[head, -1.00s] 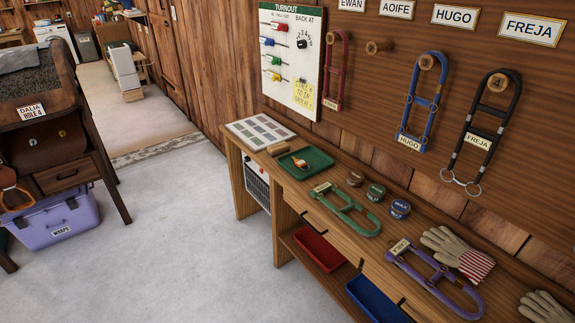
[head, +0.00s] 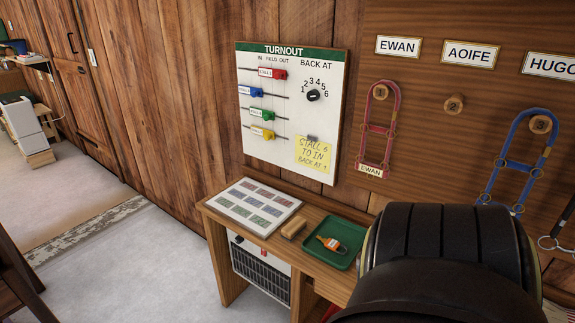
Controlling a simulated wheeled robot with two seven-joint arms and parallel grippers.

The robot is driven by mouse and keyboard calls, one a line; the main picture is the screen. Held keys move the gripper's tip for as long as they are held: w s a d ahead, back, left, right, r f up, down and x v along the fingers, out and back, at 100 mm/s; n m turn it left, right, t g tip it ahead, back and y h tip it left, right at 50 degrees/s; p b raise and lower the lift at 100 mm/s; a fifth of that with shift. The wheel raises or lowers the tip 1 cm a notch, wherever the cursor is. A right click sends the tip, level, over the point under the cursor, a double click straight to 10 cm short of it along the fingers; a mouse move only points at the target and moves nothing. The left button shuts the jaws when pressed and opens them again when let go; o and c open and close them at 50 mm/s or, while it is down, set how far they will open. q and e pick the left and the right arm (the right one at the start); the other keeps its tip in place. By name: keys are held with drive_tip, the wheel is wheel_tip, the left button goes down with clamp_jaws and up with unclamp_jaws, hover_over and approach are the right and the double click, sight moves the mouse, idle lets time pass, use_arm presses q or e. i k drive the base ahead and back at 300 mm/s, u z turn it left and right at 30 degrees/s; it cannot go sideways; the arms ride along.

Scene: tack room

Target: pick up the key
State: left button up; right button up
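A small orange item with a pale label (head: 330,243) lies in the green tray (head: 345,255) on the wooden bench. It may be the key with its tag, but it is too small to be sure. A large black rounded arm part of mine fills the lower right of the head view, just in front of the tray, and hides the bench to the right of it. Neither of my grippers is in view.
Left of the tray lie a small wooden block (head: 293,227) and a picture chart (head: 255,207). A turnout board (head: 290,118) hangs behind, with red (head: 378,130) and blue (head: 517,160) halters on pegs at right. Open floor (head: 130,270) lies at left.

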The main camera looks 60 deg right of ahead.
sight(332, 244)
drive_tip(key=z, duration=0.75)
drive_tip(key=i, duration=1.05)
drive_tip(key=z, duration=1.35)
drive_tip(key=i, duration=0.2)
drive_tip(key=z, duration=0.15)
